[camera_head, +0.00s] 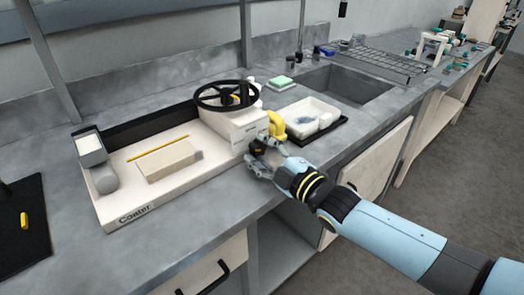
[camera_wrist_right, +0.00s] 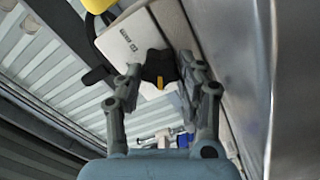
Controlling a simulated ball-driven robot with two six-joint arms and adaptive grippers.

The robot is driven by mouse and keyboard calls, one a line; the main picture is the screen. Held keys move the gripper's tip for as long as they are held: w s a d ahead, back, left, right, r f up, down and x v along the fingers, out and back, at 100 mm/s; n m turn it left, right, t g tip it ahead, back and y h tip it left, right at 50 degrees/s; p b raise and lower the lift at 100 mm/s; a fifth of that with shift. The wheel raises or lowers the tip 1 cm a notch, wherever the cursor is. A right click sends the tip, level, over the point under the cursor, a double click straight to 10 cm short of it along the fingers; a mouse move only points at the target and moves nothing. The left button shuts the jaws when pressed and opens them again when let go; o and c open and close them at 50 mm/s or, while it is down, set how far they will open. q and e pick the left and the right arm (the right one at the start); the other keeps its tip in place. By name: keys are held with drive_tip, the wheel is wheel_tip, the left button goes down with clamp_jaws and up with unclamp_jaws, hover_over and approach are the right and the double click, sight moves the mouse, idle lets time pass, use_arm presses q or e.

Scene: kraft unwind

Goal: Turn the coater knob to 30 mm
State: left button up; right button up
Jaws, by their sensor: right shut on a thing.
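The coater (camera_head: 125,190) is a cream machine labelled "Coater" on the grey bench, with a black handwheel (camera_head: 227,96) on top of its box-like housing. My right gripper (camera_head: 258,157) is at the housing's front right face. In the right wrist view, the black knob (camera_wrist_right: 160,68) with a yellow pointer mark sits between the two fingers of my right gripper (camera_wrist_right: 162,82), which is shut on it. A small label plate (camera_wrist_right: 128,42) shows beside the knob; its scale is too small to read. My left gripper is not in view.
A yellow part (camera_head: 276,124) stands right behind my right gripper. A white tray (camera_head: 313,116) on a black mat and a green sponge (camera_head: 281,82) lie near the sink (camera_head: 345,86). A black mat (camera_head: 22,248) lies at the left.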

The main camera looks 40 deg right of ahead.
drive_tip(key=shift+f, duration=0.1)
drive_tip(key=o, duration=1.2)
drive_tip(key=shift+c, duration=0.2)
